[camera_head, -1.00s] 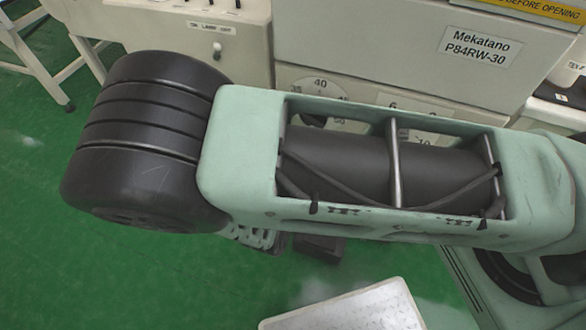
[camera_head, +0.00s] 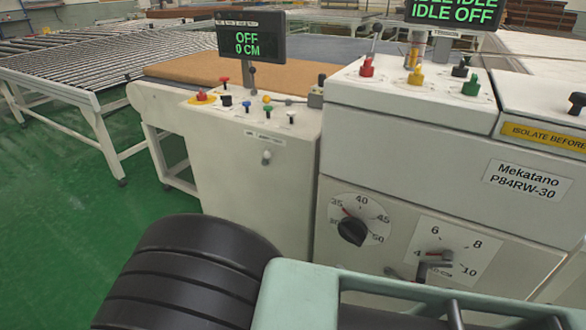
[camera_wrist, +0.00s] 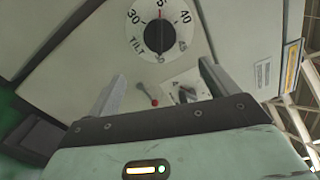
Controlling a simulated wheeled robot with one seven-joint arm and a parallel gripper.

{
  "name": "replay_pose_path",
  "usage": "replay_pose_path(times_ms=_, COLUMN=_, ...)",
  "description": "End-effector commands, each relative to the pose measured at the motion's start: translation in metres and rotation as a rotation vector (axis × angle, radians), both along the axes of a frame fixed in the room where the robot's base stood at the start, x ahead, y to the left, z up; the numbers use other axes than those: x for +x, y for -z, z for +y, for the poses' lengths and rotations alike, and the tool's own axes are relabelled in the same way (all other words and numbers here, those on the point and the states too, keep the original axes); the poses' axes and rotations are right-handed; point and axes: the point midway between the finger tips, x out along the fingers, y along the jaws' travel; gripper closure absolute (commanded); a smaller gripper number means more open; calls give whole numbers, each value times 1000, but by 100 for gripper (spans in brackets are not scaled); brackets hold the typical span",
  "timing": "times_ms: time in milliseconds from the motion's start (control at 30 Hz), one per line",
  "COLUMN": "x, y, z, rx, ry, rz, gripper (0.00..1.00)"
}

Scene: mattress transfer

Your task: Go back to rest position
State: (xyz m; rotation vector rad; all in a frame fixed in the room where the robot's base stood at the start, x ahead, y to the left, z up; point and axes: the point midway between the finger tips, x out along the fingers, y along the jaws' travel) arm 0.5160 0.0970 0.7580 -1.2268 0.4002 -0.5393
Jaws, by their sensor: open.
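My gripper (camera_wrist: 162,86) shows in the wrist view with its two fingers apart and nothing between them. Beyond the fingers is a pale panel with a black round TILT dial (camera_wrist: 159,37), a small red-tipped lever (camera_wrist: 154,101) and a smaller dark knob (camera_wrist: 187,94). I cannot tell the distance from the fingertips to the panel. In the head view my arm crosses the bottom of the picture in front of the machine, and my gripper is out of sight there.
A white machine (camera_head: 420,130) marked Mekatano P84RW-30 fills the right, with a dial (camera_head: 352,230) and coloured levers. A control cabinet (camera_head: 250,165) with an "OFF 0 CM" display (camera_head: 251,37) stands left of it. A roller conveyor (camera_head: 90,75) is at upper left. Green floor (camera_head: 60,220) is clear at left.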

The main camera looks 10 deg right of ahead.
Motion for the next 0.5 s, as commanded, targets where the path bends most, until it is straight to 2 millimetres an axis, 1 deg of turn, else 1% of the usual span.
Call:
replay_pose_path(times_ms=67, x=0, y=-3, z=-3, rx=23, ry=22, rz=-1, gripper=14)
replay_pose_path(times_ms=167, x=-5, y=-16, z=-13, rx=122, ry=115, rz=-6, gripper=14)
replay_pose_path(times_ms=267, x=-15, y=-37, z=-29, rx=301, ry=288, rz=-27, gripper=14)
replay_pose_path(times_ms=333, x=-26, y=-54, z=-41, rx=456, ry=441, rz=-58, gripper=14)
replay_pose_path(times_ms=400, x=-39, y=-70, z=-49, rx=609, ry=599, rz=-102, gripper=14)
replay_pose_path(times_ms=500, x=-58, y=-94, z=-56, rx=817, ry=824, rz=-185, gripper=14)
